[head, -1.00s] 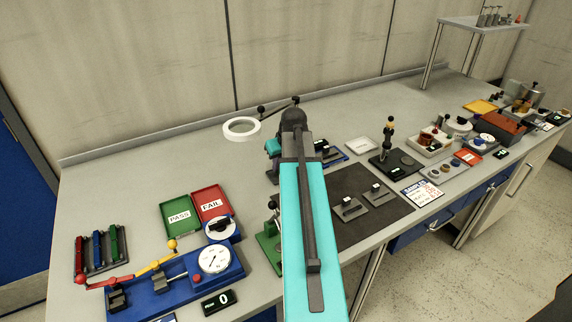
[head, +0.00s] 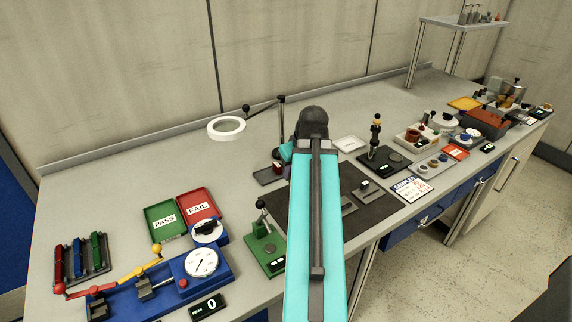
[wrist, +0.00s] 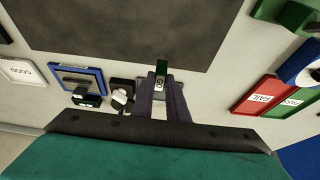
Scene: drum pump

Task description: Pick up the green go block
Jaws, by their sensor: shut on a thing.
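The green go block (wrist: 161,70) shows in the wrist view as a small dark green piece with a white "GO" label. My gripper (wrist: 163,86) is shut on it, with the block sticking out past the fingertips. In the wrist view the block lies in front of the grey tabletop and reaches the edge of the dark mat (wrist: 125,32). How high it is above the table is hard to tell.
The pass tray (head: 165,221) and fail tray (head: 198,205) lie left of my arm, with a green press (head: 264,245) closer. A blue-framed tray (wrist: 84,70) and small dark items are beside my gripper in the wrist view. The back left tabletop is clear.

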